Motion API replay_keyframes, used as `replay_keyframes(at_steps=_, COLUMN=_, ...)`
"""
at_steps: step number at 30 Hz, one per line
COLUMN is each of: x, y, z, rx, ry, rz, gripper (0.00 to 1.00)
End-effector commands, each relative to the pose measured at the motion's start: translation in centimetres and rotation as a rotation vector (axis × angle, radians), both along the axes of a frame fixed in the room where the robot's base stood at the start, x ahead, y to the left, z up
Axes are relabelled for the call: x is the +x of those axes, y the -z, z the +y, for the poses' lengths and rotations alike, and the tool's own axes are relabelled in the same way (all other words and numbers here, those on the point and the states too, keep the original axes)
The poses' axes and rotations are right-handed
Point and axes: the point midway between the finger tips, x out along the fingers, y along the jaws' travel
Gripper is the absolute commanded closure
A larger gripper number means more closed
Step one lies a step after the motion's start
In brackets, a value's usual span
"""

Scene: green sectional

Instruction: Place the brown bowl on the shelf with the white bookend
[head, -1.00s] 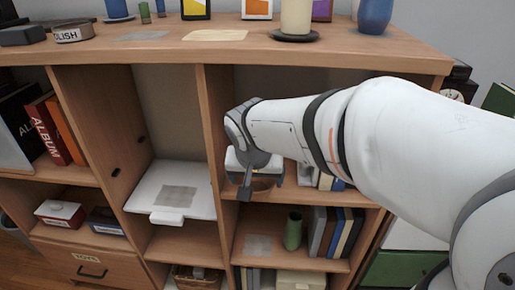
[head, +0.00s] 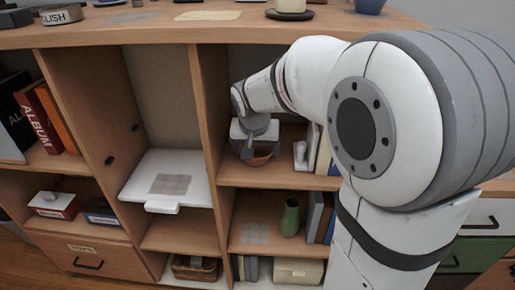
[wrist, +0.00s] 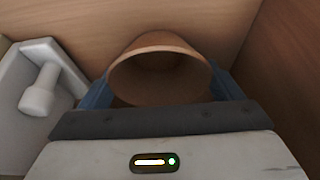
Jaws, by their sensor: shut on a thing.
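The brown bowl (head: 264,154) is inside the upper right compartment of the bookcase, low over its shelf board (head: 275,178). My gripper (head: 257,148) is shut on it. In the wrist view the bowl (wrist: 160,72) sits between the two blue fingers of my gripper (wrist: 162,92), with its opening facing the camera. I cannot tell whether the bowl's base touches the shelf. The white bookend (head: 300,154) stands on the same shelf to the right of the bowl, against several books. It also shows at the left of the wrist view (wrist: 42,92), apart from the bowl.
A vertical divider (head: 208,120) stands close to the left of my gripper. Books (head: 319,150) are right of the bookend. A green vase (head: 290,217) stands on the shelf below. The white board (head: 170,182) is in the neighbouring left compartment.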

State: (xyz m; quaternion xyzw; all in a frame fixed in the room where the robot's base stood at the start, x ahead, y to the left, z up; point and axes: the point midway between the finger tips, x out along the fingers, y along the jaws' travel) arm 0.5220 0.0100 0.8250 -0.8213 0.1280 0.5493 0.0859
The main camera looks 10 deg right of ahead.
Motion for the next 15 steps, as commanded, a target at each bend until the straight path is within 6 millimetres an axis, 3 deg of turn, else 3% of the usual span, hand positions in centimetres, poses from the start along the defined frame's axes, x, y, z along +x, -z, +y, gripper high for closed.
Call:
replay_keyframes(at_steps=7, x=0.00, y=0.44, z=-0.03, rx=0.000, ry=0.001, rz=-0.001, gripper=0.37)
replay_keyframes(at_steps=8, x=0.00, y=0.28, z=-0.03, rx=0.000, ry=0.001, rz=-0.001, gripper=0.12)
replay_keyframes(at_steps=12, x=-0.01, y=0.26, z=-0.05, rx=0.000, ry=0.001, rz=-0.001, gripper=0.00)
replay_keyframes(at_steps=15, x=-0.01, y=0.24, z=-0.06, rx=0.000, ry=0.001, rz=-0.001, gripper=0.00)
